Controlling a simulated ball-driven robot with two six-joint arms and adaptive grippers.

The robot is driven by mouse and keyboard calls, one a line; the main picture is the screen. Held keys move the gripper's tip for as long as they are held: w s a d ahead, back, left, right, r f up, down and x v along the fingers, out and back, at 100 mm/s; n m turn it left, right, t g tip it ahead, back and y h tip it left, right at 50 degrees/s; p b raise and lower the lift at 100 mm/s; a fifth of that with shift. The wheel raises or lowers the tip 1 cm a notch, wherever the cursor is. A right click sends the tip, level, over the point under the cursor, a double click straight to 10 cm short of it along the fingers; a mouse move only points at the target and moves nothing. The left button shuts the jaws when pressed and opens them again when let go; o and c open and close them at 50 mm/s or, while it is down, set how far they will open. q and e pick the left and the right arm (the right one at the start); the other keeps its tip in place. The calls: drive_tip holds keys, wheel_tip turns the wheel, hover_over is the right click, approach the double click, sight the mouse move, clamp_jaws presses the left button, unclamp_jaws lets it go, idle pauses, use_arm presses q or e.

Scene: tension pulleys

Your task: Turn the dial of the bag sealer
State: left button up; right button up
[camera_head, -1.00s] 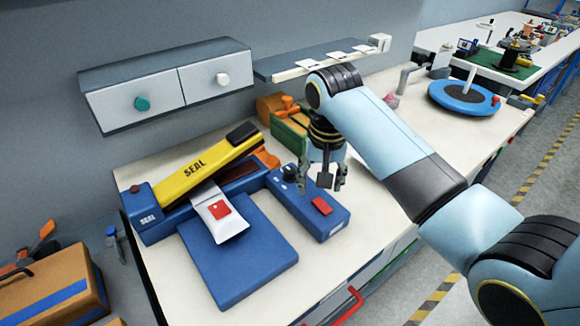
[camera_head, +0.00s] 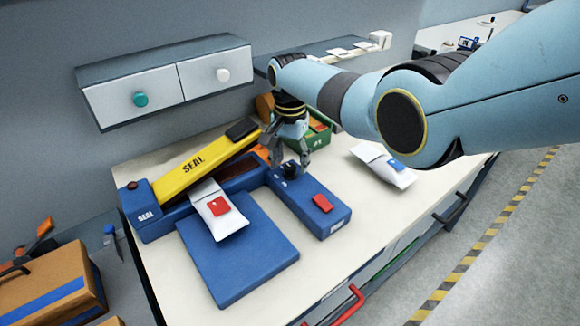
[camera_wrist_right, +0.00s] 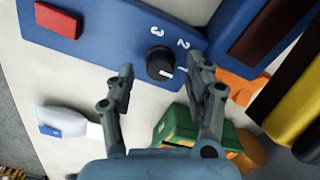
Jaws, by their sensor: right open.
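The bag sealer is blue with a raised yellow arm (camera_head: 196,165) marked SEAL and a blue control box (camera_head: 312,203) on its right. The black dial (camera_head: 291,169) sits on that box; in the right wrist view the dial (camera_wrist_right: 160,62) has a white pointer line and the numbers 1, 2 and 3 around it. My right gripper (camera_wrist_right: 160,78) is open, with its fingertips on either side of the dial, and a gap shows between the fingers and the knob. In the head view the gripper (camera_head: 290,160) is over the dial. My left gripper is not in view.
A white pouch with a red label (camera_head: 218,211) lies on the sealer above the blue platform (camera_head: 240,255). A red button (camera_head: 322,203) is on the control box. A green box (camera_head: 318,136) stands behind the gripper. Another white pouch (camera_head: 384,165) lies on the table to the right.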

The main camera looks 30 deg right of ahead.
drive_tip(key=shift+f, duration=0.7)
clamp_jaws()
drive_tip(key=n+p, duration=0.1)
drive_tip(key=n, duration=0.4)
drive_tip(key=shift+r+n, duration=0.1)
drive_tip(key=shift+n, duration=0.3)
drive_tip(key=n, duration=0.5)
drive_tip(key=shift+n, duration=0.4)
